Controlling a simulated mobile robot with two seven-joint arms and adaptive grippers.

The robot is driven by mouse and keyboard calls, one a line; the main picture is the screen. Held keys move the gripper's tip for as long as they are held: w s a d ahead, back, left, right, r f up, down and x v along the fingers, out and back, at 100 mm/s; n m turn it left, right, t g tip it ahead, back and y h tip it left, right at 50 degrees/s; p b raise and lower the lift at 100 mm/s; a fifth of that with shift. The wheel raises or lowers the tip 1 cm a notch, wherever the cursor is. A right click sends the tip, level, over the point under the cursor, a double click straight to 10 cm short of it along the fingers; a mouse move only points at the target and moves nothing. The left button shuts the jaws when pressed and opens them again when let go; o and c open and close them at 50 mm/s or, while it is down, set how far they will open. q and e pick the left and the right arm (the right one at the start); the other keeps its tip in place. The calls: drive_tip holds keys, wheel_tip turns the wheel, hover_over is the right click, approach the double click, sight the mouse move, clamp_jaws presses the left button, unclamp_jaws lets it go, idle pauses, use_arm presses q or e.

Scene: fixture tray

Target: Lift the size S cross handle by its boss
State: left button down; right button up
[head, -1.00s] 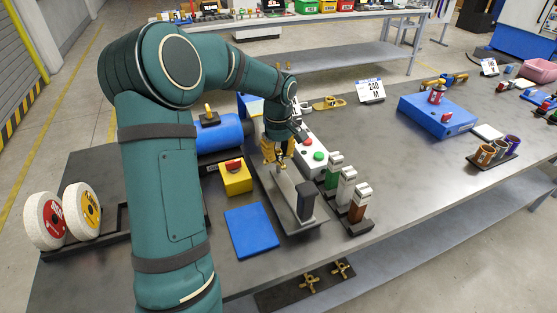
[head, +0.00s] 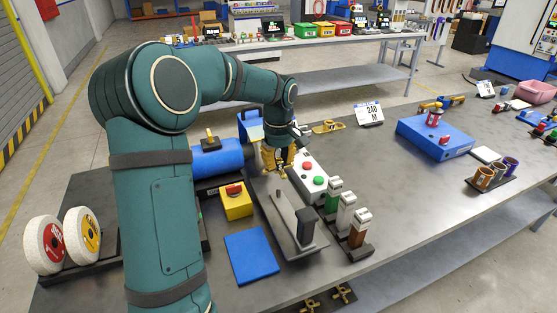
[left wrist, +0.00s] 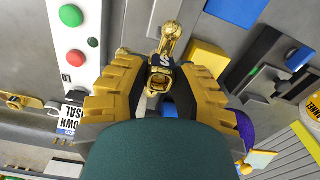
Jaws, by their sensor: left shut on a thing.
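My left gripper (head: 278,160) is over the far end of the grey fixture tray (head: 283,212). In the left wrist view its gold fingers (left wrist: 160,78) are shut on a brass handle (left wrist: 168,42). The handle has a dark band marked S, and its brass boss sits between the fingertips. One arm with a rounded end extends past the fingers toward the top of that view. The rest of the handle is hidden by the fingers and wrist. In the head view the handle is small and mostly covered by the gripper. My right gripper is not in view.
A white button box (head: 312,181) stands close right of the gripper. A yellow button box (head: 237,203) and a blue cylinder (head: 217,160) are to its left. A blue plate (head: 251,257) lies in front. Coloured blocks (head: 346,218) stand to the right.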

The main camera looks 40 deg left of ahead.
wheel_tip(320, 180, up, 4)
drive_tip(key=p, duration=0.3)
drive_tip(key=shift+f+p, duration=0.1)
drive_tip(key=shift+p, duration=0.3)
idle(0.5)
